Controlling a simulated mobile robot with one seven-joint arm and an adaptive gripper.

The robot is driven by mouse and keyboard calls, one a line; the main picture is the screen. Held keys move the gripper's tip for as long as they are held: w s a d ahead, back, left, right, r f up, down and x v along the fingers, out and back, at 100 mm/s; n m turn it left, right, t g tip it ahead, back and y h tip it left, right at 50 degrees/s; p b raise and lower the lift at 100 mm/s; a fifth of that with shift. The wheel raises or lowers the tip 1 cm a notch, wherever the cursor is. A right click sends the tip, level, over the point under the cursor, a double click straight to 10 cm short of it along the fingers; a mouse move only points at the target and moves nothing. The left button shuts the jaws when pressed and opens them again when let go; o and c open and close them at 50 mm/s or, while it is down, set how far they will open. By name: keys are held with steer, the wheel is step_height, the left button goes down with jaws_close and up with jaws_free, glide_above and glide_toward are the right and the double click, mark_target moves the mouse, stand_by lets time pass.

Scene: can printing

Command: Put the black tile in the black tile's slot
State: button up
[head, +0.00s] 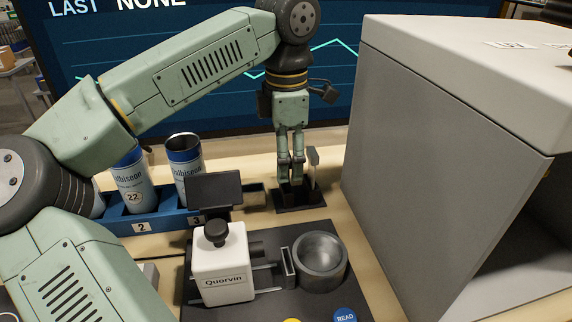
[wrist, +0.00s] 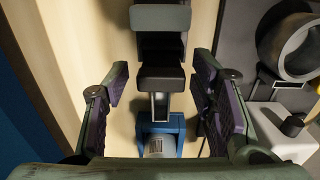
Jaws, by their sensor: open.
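My gripper (head: 291,180) is open and points down over a small black stand (head: 300,203) behind the round cup. In the wrist view its two fingers (wrist: 160,100) are spread wide. A black block (wrist: 162,78) shows between them, with bare gaps on both sides; it looks like the black tile, but I cannot be sure. In the head view the fingers partly hide this spot. A pale upright post (head: 313,165) rises from the stand just right of the fingers. I cannot tell which opening is the black tile's slot.
A blue rack (head: 160,222) with printed cans (head: 185,168) stands at left. In front are a white Quorvin device (head: 222,265) and a grey round cup (head: 320,258) on a dark plate. A large grey cabinet (head: 440,150) stands close at right. A screen stands behind.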

step_height(320, 180, up, 10)
steer(key=shift+s+r, duration=0.1)
steer(key=shift+s, duration=0.05)
